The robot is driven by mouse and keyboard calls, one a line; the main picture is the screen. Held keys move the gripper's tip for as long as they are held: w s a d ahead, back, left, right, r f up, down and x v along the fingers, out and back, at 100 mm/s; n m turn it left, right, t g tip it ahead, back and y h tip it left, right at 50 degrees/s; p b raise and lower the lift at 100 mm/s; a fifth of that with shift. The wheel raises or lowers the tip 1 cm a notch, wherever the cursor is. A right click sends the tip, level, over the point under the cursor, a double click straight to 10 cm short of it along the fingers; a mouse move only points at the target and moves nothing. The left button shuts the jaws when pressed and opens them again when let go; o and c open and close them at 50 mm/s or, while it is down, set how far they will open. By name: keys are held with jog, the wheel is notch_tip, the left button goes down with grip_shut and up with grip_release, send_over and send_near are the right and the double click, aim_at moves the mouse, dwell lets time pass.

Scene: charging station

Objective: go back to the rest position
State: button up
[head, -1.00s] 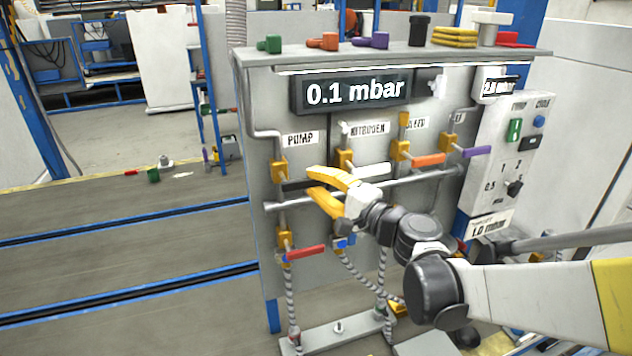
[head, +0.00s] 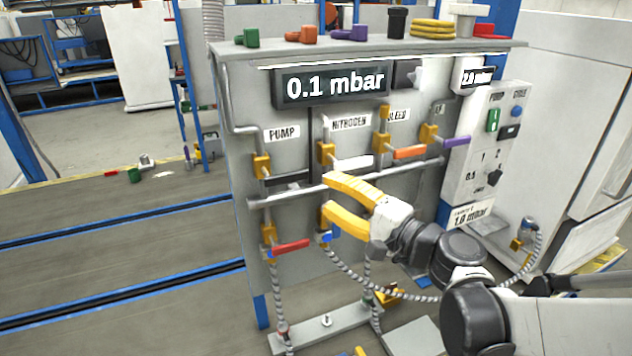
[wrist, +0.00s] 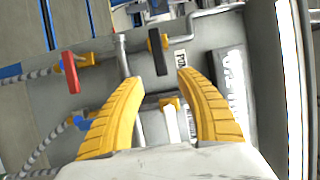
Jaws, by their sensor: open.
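My gripper (head: 328,196) has yellow fingers and is open and empty. In the head view it is in front of the charging station panel (head: 225,150), over the horizontal grey pipe. In the wrist view my gripper (wrist: 155,85) spreads its fingers with the white handle (wrist: 170,122) between them in the picture. The black pump handle (head: 288,179) and the white nitrogen handle (head: 352,163) show just above the fingers in the head view. I cannot tell the exact gap between fingers and panel.
A red handle (head: 292,246) sits low left on the panel. Orange (head: 410,152) and purple (head: 457,141) handles are to the right. The display (head: 335,84) reads 0.1 mbar. Braided hoses (head: 400,296) hang below. Open floor (head: 110,260) lies to the left.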

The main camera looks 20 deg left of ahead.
jog(key=shift+v, duration=1.05)
jog(key=s+d+f+n+h, duration=0.2)
jog(key=s+d+f+h, duration=0.2)
jog(key=d, duration=0.6)
jog(key=s+d+f+n+h, duration=0.1)
jog(key=s+d+f+h, duration=0.3)
jog(key=d, duration=0.6)
jog(key=s+d+f+n+g+h+b, duration=0.1)
jog(key=s+d+f+n+h, duration=0.1)
jog(key=s+d+h, duration=0.6)
jog(key=d+f, duration=0.1)
jog(key=d, duration=0.2)
jog(key=shift+f+n, duration=0.3)
jog(key=shift+f, duration=0.1)
